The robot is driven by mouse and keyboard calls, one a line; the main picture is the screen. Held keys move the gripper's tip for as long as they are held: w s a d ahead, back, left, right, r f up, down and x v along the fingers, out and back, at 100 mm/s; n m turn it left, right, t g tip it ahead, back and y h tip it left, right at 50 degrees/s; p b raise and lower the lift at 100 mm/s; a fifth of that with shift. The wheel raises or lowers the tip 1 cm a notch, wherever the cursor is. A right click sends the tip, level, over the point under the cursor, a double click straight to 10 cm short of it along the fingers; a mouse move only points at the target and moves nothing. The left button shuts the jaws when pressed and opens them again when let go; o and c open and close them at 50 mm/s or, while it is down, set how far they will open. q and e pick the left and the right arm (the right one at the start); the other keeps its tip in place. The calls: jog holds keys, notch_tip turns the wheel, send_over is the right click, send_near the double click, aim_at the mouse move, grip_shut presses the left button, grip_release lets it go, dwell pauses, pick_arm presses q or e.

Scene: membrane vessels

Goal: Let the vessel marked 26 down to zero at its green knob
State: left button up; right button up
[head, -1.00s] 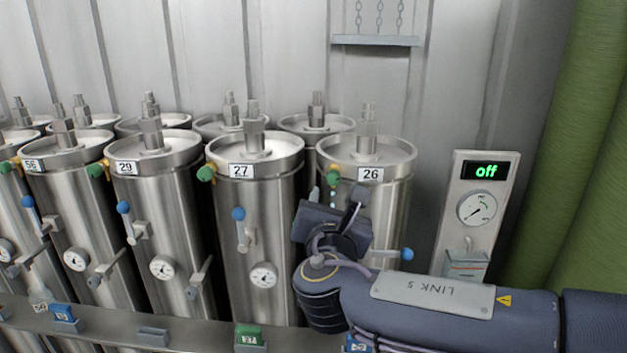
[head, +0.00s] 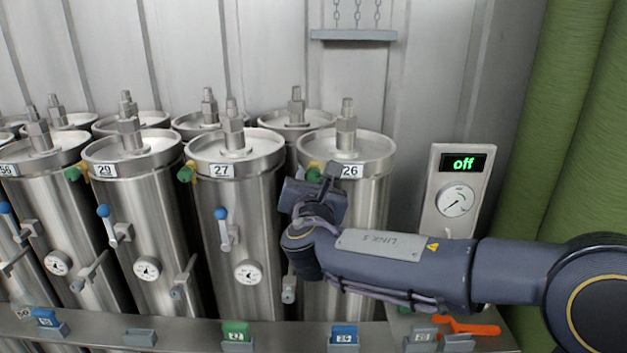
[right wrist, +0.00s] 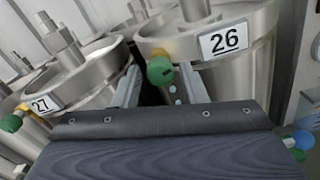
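The vessel marked 26 (head: 371,205) is a steel cylinder at the right end of the front row. Its label (right wrist: 225,40) reads 26 in the right wrist view. Its green knob (head: 313,174) sits at the left of the label, below the rim; it also shows in the right wrist view (right wrist: 160,70). My right gripper (right wrist: 160,83) is open, with one finger on each side of the green knob in that view; I cannot tell whether they touch it. My right arm hides the vessel's lower front, and its gauge is not visible. My left gripper is not in view.
Vessel 27 (head: 262,207), with its own green knob (head: 186,174), stands close on the left, then vessel 29 (head: 155,215). A panel (head: 433,195) reading "off" is at the right. An orange-handled tool (head: 470,328) and colored tags lie along the front ledge.

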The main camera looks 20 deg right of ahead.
jog(key=c, duration=0.7)
jog(key=shift+f+m+b, duration=0.15)
jog(key=shift+m+b, duration=0.15)
jog(key=shift+b, duration=0.35)
jog(key=m+b, duration=1.2)
jog(key=b, duration=0.4)
jog(key=shift+f+m, duration=0.15)
jog(key=shift+m, duration=0.15)
jog(key=m+b, duration=0.4)
jog(key=shift+m, duration=0.3)
jog(key=shift+r+m+b, duration=0.2)
jog(key=shift+m+b, duration=0.9)
jog(key=shift+m, duration=0.7)
jog(key=o, duration=1)
